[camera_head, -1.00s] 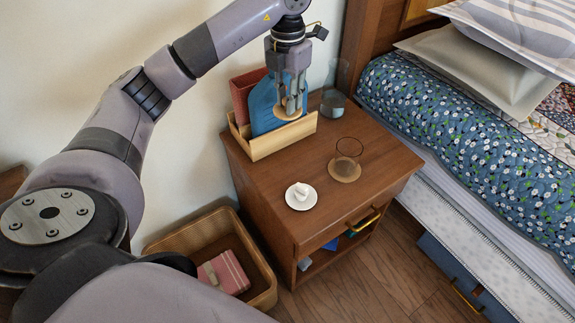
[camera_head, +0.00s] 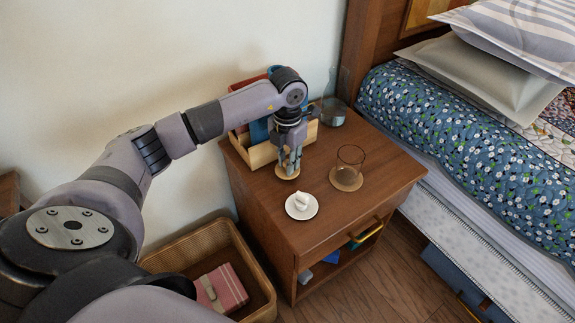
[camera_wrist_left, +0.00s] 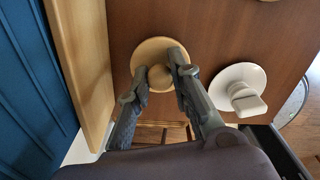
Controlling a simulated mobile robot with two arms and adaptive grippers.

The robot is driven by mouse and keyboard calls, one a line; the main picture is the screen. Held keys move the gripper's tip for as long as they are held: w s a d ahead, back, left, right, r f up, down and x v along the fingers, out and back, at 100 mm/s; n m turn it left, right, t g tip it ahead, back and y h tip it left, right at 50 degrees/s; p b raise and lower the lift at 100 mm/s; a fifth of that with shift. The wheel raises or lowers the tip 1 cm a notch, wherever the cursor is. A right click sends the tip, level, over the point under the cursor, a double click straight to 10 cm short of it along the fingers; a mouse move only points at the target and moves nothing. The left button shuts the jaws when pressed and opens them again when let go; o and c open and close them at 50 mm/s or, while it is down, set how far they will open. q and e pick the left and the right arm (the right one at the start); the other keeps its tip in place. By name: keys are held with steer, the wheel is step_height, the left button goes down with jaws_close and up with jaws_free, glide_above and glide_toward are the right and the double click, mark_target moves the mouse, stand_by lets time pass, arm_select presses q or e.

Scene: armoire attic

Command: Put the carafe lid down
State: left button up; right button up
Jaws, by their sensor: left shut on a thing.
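The carafe lid (camera_head: 287,177) is a round light-wood disc with a knob. My left gripper (camera_head: 290,163) points down and is shut on its knob. The lid is at or just above the nightstand top (camera_head: 265,192), beside the wooden organiser; I cannot tell whether it touches. In the left wrist view, the lid (camera_wrist_left: 147,55) shows flat between the fingertips (camera_wrist_left: 164,76). My right gripper is not in view.
A white dish with a small white piece (camera_head: 302,206) lies in front of the lid. A glass (camera_head: 349,165) stands on a round coaster to the right. The wooden organiser (camera_head: 262,155) holds blue and red books behind. A wicker basket (camera_head: 262,270) is on the floor.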

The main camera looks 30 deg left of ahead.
arm_select(q)
steer(key=shift+f, duration=0.75)
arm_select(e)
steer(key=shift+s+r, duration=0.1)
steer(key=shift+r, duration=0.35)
arm_select(q)
steer(key=shift+f, duration=0.15)
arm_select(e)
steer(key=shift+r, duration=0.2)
arm_select(q)
steer(key=o, duration=0.9)
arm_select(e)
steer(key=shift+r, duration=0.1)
arm_select(q)
step_height(320, 180, up, 12)
steer(key=shift+r+p, duration=0.2)
steer(key=shift+p, duration=0.8)
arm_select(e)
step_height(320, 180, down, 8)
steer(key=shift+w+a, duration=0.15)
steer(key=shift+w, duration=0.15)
arm_select(q)
steer(key=shift+f, duration=0.1)
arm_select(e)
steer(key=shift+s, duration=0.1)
